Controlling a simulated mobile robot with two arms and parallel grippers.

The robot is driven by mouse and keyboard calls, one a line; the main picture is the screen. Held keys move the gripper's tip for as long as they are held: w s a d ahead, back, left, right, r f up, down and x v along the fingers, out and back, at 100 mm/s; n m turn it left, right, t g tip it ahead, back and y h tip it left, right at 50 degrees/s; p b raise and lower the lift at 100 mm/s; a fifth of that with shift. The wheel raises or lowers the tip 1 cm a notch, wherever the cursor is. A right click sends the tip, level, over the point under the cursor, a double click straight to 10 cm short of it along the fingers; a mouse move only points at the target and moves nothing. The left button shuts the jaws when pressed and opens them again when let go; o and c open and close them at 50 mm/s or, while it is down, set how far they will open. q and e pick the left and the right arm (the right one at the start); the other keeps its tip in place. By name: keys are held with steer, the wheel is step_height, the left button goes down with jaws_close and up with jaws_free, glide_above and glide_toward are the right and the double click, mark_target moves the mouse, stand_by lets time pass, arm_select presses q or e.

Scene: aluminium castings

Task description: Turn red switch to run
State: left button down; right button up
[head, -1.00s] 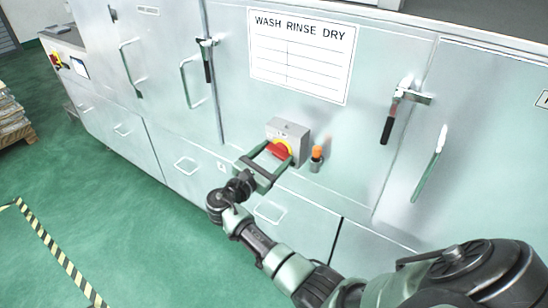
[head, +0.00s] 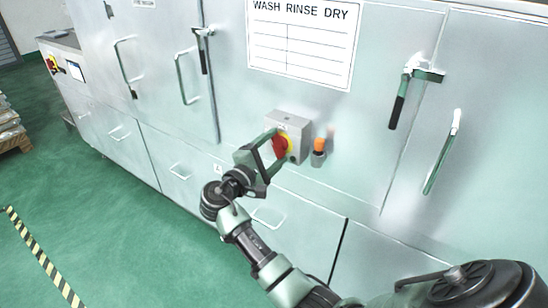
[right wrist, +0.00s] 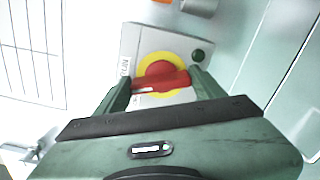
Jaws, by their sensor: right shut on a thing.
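The red rotary switch (head: 280,146) sits on a yellow disc on a small grey box fixed to the front of the washing machine. The right wrist view shows its red handle (right wrist: 160,80) lying across the disc, slightly tilted in the picture. My right gripper (head: 273,150) reaches up to the box, its fingers shut on the red handle from either side. In the right wrist view the two fingers (right wrist: 160,88) flank the handle's ends. My left gripper is not in view.
An orange-topped knob (head: 319,146) sticks out just right of the box. A dark green button (right wrist: 198,56) is on the box. Door handles (head: 402,95) stand out from the panels at both sides. A sign (head: 304,45) hangs above. The green floor (head: 130,225) is clear.

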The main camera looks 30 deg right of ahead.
steer(key=m+b, duration=0.3)
steer(key=shift+f, duration=0.3)
steer(key=shift+r+m+b, duration=0.1)
steer(key=shift+m+b, duration=0.65)
steer(key=shift+m, duration=0.05)
steer(key=o, duration=1.4)
steer(key=shift+c, duration=0.2)
steer(key=shift+r, duration=0.1)
steer(key=v, duration=0.8)
steer(key=shift+p, duration=0.35)
